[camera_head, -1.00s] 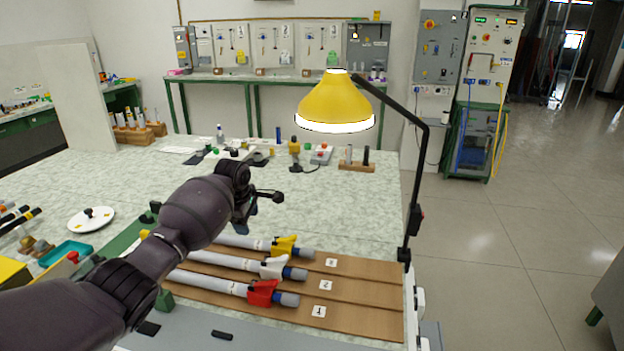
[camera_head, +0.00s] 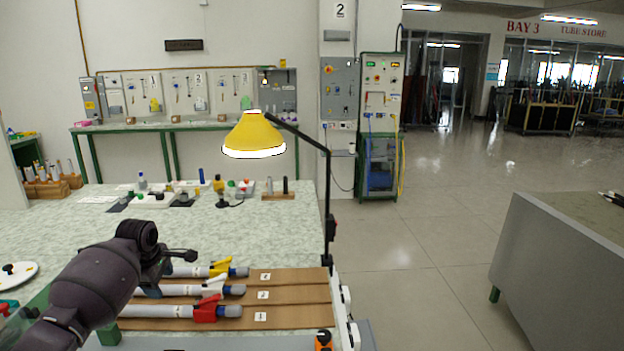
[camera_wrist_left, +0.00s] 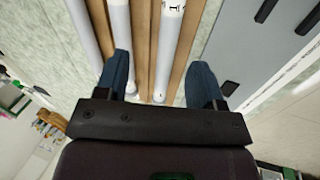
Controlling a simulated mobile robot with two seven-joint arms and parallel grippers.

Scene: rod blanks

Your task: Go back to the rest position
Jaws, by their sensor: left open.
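My left gripper (camera_head: 152,282) hangs over the left part of the brown rod board in the head view. In the left wrist view its two blue fingers (camera_wrist_left: 160,82) stand wide apart with nothing held between them. White rods run below and beyond the fingers. On the board lie three rods with a yellow clamp (camera_head: 221,267), a white clamp (camera_head: 214,287) and a red clamp (camera_head: 207,309). My right gripper is not in view.
A yellow lamp (camera_head: 254,136) on a black arm stands at the bench's right edge. Small tools and a wooden block (camera_head: 278,196) line the back of the bench (camera_head: 235,225). A grey cabinet (camera_head: 555,265) stands at the right, with open floor (camera_head: 420,240) between.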

